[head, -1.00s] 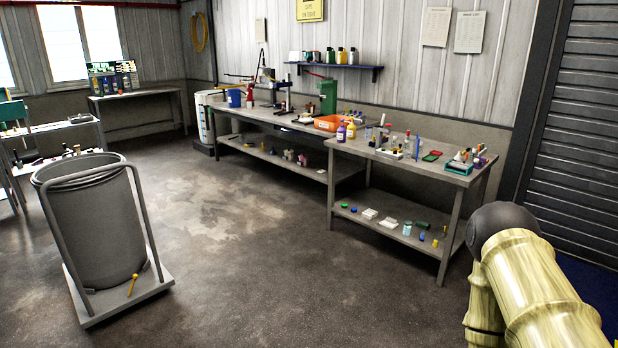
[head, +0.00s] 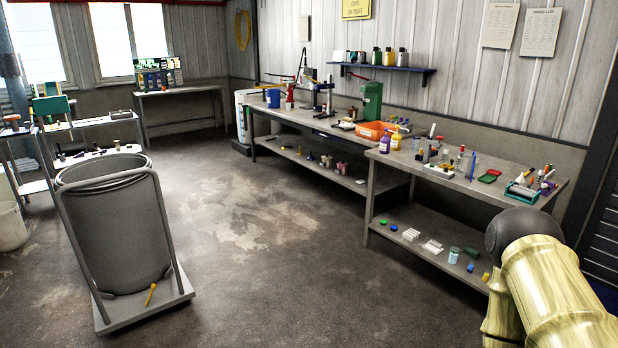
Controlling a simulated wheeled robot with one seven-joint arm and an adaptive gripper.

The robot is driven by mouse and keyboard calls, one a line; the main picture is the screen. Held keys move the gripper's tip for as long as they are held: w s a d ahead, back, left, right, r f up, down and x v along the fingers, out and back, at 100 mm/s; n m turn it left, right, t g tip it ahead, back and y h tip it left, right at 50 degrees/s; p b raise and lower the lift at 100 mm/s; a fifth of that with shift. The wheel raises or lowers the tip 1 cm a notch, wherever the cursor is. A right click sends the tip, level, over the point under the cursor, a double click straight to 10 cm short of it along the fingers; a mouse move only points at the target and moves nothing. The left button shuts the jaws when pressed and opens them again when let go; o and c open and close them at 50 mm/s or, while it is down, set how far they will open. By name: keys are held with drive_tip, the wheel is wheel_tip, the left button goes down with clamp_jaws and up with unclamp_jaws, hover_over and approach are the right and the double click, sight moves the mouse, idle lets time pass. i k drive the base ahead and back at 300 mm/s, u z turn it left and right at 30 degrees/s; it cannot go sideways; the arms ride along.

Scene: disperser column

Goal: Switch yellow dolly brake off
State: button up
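A grey dolly (head: 181,293) carries a tall grey drum (head: 120,225) with a tube handle frame around it, at the left of the head view. A small yellow lever (head: 151,293) with a round tip stands up at a tilt from the dolly's platform, at the drum's front foot. It is the only yellow brake-like part I see. My arm shows at the lower right, far from the dolly. My gripper is out of the picture, so whether it holds anything is hidden.
A long workbench (head: 310,122) and a nearer bench (head: 455,184) with bottles and tools line the right wall. A white bucket (head: 11,228) stands at the left edge. A small table (head: 95,122) is behind the drum. The floor (head: 270,270) between dolly and benches is clear.

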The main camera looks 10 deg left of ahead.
sight(153, 286)
drive_tip(key=u, duration=0.8)
drive_tip(key=i, duration=1.1)
drive_tip(key=u, duration=0.7)
drive_tip(key=i, duration=1.15)
drive_tip(key=u, duration=0.1)
drive_tip(key=k, duration=0.5)
drive_tip(key=z, duration=0.35)
drive_tip(key=i, duration=0.55)
drive_tip(key=u, duration=0.9)
